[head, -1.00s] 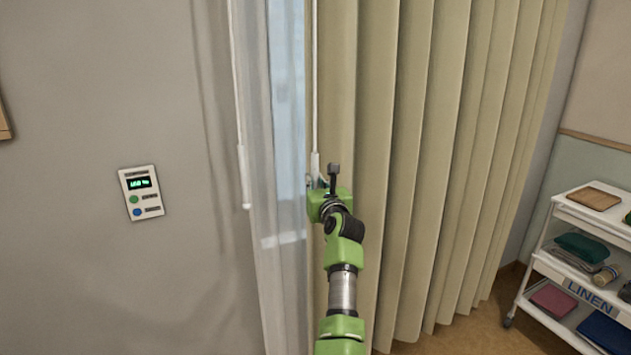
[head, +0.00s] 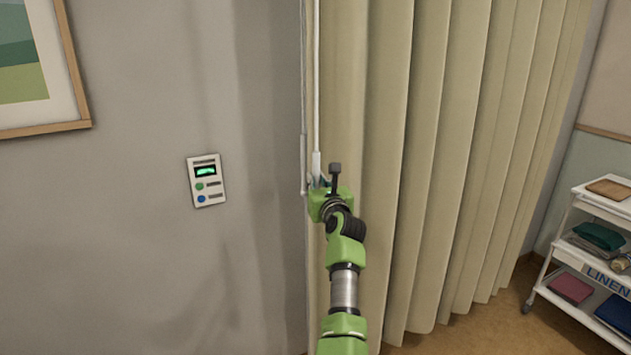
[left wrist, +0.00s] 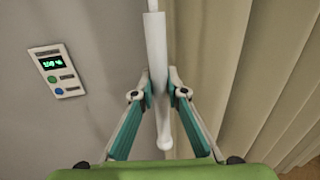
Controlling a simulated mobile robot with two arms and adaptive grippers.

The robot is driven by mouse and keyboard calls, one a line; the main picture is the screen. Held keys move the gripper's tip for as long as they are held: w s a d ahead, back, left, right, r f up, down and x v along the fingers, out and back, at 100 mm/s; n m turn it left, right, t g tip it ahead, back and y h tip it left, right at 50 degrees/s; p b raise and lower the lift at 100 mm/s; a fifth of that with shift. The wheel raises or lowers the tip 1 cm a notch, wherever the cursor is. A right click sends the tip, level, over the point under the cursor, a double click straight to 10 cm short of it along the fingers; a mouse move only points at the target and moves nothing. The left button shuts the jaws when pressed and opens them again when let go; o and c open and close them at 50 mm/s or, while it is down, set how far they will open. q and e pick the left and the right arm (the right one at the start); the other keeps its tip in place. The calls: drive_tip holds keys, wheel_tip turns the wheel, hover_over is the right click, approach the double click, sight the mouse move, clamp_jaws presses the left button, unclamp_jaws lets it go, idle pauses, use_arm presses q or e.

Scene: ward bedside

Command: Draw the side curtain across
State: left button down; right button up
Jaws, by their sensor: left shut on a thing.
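The beige side curtain (head: 440,150) hangs in tall folds across the middle and right of the head view, and on the right of the left wrist view (left wrist: 265,70). A white pull wand (head: 316,110) hangs along the curtain's left edge. My left gripper (head: 317,183) is at the wand's lower end. In the left wrist view the gripper's two fingers (left wrist: 158,92) are shut on the wand (left wrist: 155,45), whose rounded tip sticks out below them. A second thin white wand (head: 303,160) hangs just left of it. My right gripper is not in view.
A wall control panel (head: 206,181) with a green display is on the grey wall, left of the arm. A framed picture (head: 85,100) hangs at upper left. A white linen trolley (head: 545,285) with folded cloths stands at right, near the curtain's far side.

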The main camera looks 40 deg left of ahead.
use_arm(q)
drive_tip(key=shift+s+a, duration=0.15)
drive_tip(key=c, duration=2)
unclamp_jaws()
drive_tip(key=shift+s+a, duration=0.15)
drive_tip(key=v, duration=0.7)
drive_tip(key=shift+s+d, duration=0.1)
drive_tip(key=shift+d, duration=0.15)
drive_tip(key=shift+f, duration=0.1)
